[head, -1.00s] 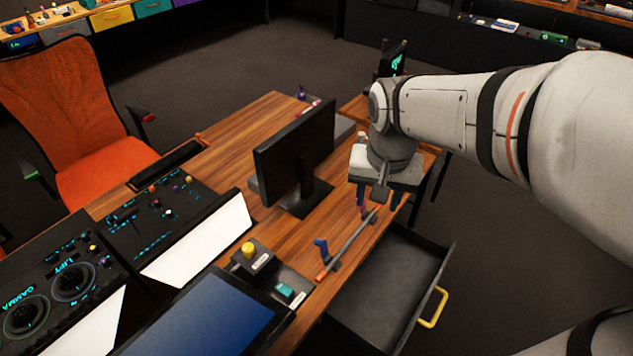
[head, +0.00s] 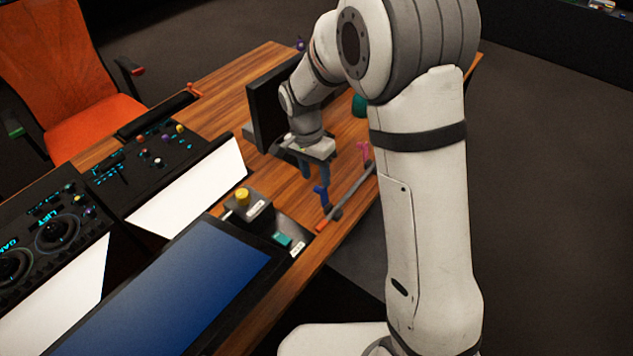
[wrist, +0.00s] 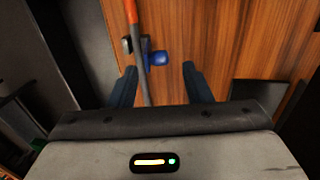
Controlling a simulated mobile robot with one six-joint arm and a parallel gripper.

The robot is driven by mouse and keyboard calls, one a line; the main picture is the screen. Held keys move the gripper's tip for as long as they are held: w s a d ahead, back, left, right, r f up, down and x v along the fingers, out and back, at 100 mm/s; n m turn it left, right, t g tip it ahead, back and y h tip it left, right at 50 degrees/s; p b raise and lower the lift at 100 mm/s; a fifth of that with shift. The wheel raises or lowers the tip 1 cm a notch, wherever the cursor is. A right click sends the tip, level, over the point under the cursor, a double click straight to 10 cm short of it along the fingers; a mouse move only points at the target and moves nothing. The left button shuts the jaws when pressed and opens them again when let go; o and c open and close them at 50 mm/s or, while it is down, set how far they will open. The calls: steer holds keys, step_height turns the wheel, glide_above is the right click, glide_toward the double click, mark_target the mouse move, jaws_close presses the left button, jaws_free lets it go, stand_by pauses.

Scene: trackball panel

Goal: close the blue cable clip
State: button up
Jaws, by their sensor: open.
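The blue cable clip (head: 322,194) stands up from the desk near its right edge, beside the grey cable (head: 350,192) with the orange end (head: 323,226). In the wrist view the clip's blue part (wrist: 158,59) sticks out right of the cable (wrist: 142,75), with a dark base on the left; it looks open. My gripper (head: 315,182) points down over the desk, just behind the clip. In the wrist view my gripper (wrist: 159,70) is open, with the clip just beyond and between its fingertips. I cannot tell whether they touch.
A pink clip (head: 365,151) stands farther along the cable. A monitor (head: 268,115) is close behind my gripper. A yellow button box (head: 243,197) and a teal switch (head: 282,240) lie nearer. My arm hides much of the right side.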

mark_target(318, 187)
steer(key=shift+s+d+f, duration=0.1)
steer(key=shift+d+f, duration=0.05)
steer(key=shift+f, duration=0.65)
steer(key=shift+s+d+f, duration=0.1)
steer(key=shift+d+f, duration=0.05)
steer(key=shift+f, duration=0.65)
steer(key=shift+c, duration=0.3)
steer(key=c, duration=0.7)
steer(key=shift+a, duration=0.2)
steer(key=shift+c, duration=0.6)
steer(key=shift+d, duration=0.15)
steer(key=shift+d+r+t+y+b, duration=0.15)
steer(key=shift+t+y+b, duration=0.15)
steer(key=shift+y+b, duration=0.15)
